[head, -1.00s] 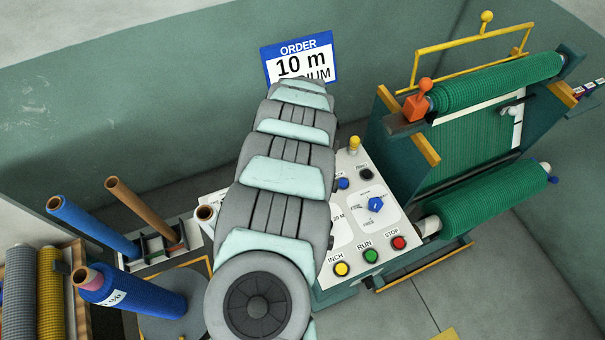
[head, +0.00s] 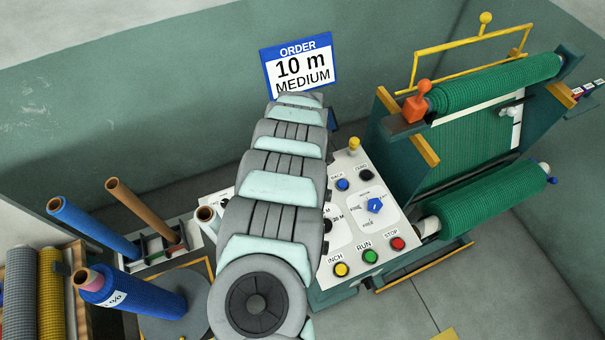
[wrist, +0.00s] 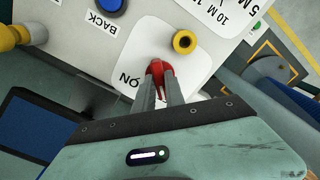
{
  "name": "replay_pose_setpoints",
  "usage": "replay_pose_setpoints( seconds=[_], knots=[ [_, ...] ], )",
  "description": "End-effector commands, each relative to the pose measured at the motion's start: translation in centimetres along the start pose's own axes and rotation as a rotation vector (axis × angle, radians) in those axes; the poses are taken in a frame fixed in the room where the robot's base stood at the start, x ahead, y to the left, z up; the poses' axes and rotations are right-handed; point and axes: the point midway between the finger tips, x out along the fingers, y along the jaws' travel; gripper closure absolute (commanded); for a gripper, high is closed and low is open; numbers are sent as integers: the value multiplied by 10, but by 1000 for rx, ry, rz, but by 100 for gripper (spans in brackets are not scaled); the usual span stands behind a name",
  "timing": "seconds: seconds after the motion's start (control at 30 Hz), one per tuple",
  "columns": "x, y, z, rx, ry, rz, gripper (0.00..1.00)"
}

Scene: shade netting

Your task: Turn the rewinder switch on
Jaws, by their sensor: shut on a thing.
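In the wrist view my gripper (wrist: 159,78) is shut on a small red switch lever (wrist: 155,68). The lever stands on a white plate of the rewinder's control panel (wrist: 60,52). An upside-down "ON" label (wrist: 130,80) is beside the lever. The fingers hide part of the lever and the plate below it, so I cannot tell its exact position. In the head view my arm covers the gripper and the switch. The panel (head: 318,285) shows there to the right of my arm.
A yellow ring-shaped part (wrist: 184,42) and a blue BACK button (wrist: 110,5) are close to my fingers. The panel also has yellow INCH (head: 341,269), green RUN (head: 371,256) and red STOP (head: 398,243) buttons. Green net rolls (head: 485,205) are at the right, blue rolls (head: 135,298) at the left.

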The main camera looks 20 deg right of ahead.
Motion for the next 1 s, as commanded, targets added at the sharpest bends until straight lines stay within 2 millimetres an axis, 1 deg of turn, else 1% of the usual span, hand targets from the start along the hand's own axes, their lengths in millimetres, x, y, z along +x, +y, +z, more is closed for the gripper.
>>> replay_pose_setpoints(
  seconds=[0.03,0.1,0.13,0.67,0.87,1.0],
  knots=[
    [0,0,0,0,0,-1,93],
    [0,0,0,0,0,-1,99],
    [0,0,0,0,0,-1,100],
    [0,0,0,16,-1,-1,100],
    [0,0,0,93,-1,-1,100],
    [0,0,0,192,-1,-1,100]
  ],
)
